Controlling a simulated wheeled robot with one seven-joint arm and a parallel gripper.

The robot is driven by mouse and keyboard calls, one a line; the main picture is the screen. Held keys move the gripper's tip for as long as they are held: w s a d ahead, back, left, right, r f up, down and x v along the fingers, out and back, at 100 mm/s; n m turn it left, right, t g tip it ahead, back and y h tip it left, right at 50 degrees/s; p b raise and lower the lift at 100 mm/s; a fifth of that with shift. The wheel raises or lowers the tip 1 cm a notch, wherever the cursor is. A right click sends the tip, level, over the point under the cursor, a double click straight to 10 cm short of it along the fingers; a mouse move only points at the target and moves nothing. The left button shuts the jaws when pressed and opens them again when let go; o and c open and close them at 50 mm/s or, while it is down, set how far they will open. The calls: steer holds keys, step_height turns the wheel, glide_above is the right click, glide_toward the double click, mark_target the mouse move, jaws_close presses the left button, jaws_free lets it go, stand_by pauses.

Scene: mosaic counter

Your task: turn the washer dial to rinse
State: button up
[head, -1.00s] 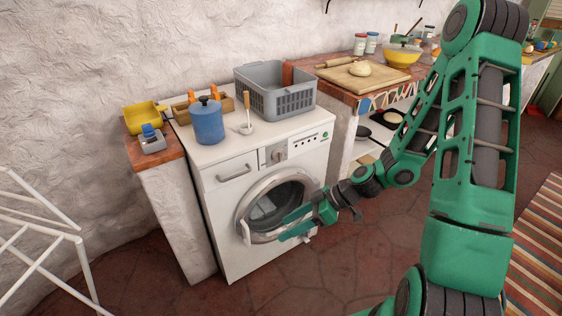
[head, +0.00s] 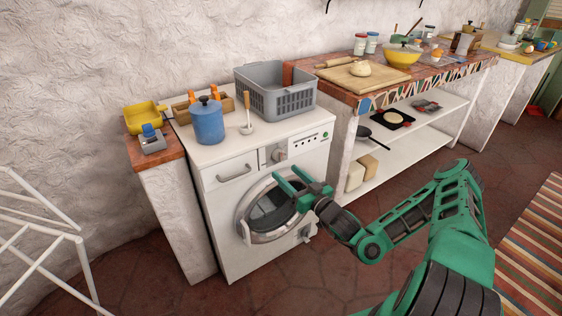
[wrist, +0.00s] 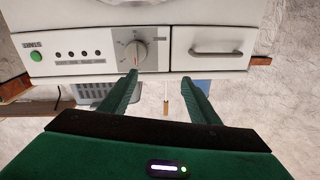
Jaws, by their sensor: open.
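The washer (head: 222,240) is white with a round glass door. Its dial (head: 279,155) is a grey knob on the front panel, left of a row of small buttons. The wrist view shows the panel upside down, with the dial (wrist: 134,52) just beyond the left fingertip. Small marks ring the dial, but the setting names are too small to read. My gripper (head: 285,177) is open and empty in front of the washer, just below the dial. In the wrist view my gripper (wrist: 160,82) has its green fingers apart, with the dial not centred between them.
The detergent drawer handle (wrist: 223,52) is beside the dial. A green button (wrist: 36,55) is at the panel's other end. On the washer stand a blue canister (head: 208,124), a ladle (head: 247,116) and a grey basket (head: 276,92). The floor in front is clear.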

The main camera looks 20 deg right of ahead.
mark_target(281, 158)
steer(key=w+h, duration=0.1)
steer(key=w, duration=0.2)
steer(key=w+f+m, duration=0.1)
steer(key=w, duration=0.3)
steer(key=w+d+f+m+h, duration=0.1)
steer(key=w, duration=0.3)
steer(key=shift+w+h, duration=0.2)
steer(key=shift+h, duration=0.1)
steer(key=c, duration=1.1)
steer(key=shift+o, duration=0.2)
steer(key=shift+a, duration=0.1)
